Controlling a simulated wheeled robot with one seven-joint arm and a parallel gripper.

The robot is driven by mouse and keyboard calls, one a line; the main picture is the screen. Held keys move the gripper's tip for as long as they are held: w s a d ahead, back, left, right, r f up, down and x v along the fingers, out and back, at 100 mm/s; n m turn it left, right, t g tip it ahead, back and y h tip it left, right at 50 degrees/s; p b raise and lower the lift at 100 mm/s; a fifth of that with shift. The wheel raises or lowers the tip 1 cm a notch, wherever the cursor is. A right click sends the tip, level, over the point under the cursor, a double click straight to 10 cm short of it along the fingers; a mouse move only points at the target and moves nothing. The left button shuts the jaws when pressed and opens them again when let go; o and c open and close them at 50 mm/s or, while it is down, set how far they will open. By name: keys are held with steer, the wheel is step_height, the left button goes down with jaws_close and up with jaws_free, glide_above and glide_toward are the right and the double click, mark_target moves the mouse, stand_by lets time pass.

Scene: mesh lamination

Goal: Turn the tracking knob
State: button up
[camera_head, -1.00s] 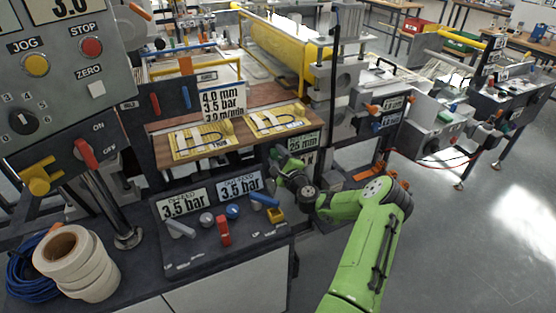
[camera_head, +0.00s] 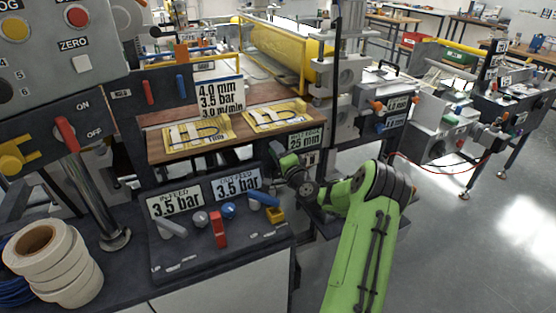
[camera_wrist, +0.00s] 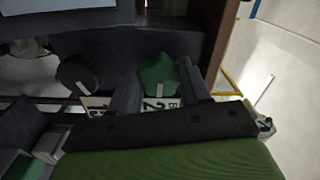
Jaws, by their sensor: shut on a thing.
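A green lobed knob (camera_wrist: 158,76) sits between the two dark fingers of my gripper (camera_wrist: 160,90) in the wrist view. My gripper is shut on it, one finger on each side. A white mark shows at the knob's lower edge. In the head view my gripper (camera_head: 284,163) is at the dark machine front, just left of the 25 mm display (camera_head: 305,140). I cannot read a label naming the knob.
A black knob (camera_wrist: 78,75) with a white mark is left of the fingers in the wrist view. A control panel (camera_head: 190,250) with a red lever (camera_head: 218,228) and two 3.5 bar displays stands left of my arm. Tape rolls (camera_head: 75,275) stand at the lower left.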

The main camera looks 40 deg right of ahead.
steer(key=shift+f+n, duration=0.1)
steer(key=shift+n, duration=0.2)
steer(key=o, duration=1.1)
steer(key=shift+c, duration=0.2)
steer(key=b+v, duration=0.3)
steer(key=v, duration=1.3)
steer(key=shift+b, duration=0.4)
steer(key=shift+w, duration=0.1)
